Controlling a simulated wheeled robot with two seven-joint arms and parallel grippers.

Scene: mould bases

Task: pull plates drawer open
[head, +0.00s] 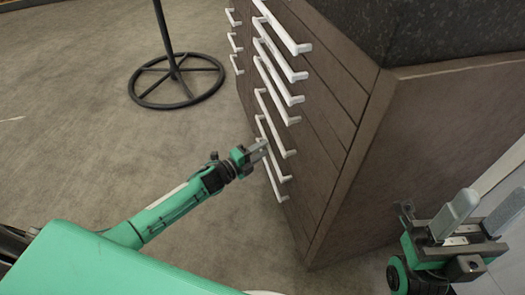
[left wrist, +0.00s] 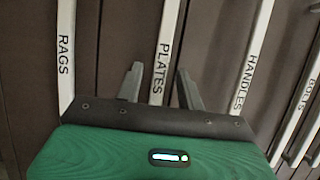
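The plates drawer's pale bar handle (left wrist: 164,50), lettered PLATES, runs upright through the middle of the left wrist view. My left gripper (left wrist: 160,78) has its two grey fingers apart, one on each side of that handle; I cannot tell if they touch it. In the head view my left gripper (head: 262,148) is at the lower handles of the dark brown drawer cabinet (head: 345,125). The labels are not readable there. The drawer fronts look flush. My right gripper (head: 478,215) is at the lower right, its fingers apart and empty.
The RAGS handle (left wrist: 66,50) is left of the plates handle; the HANDLES handle (left wrist: 249,65) and BOLTS handle (left wrist: 302,100) are to its right. A black round stand base (head: 177,82) is on the floor behind.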

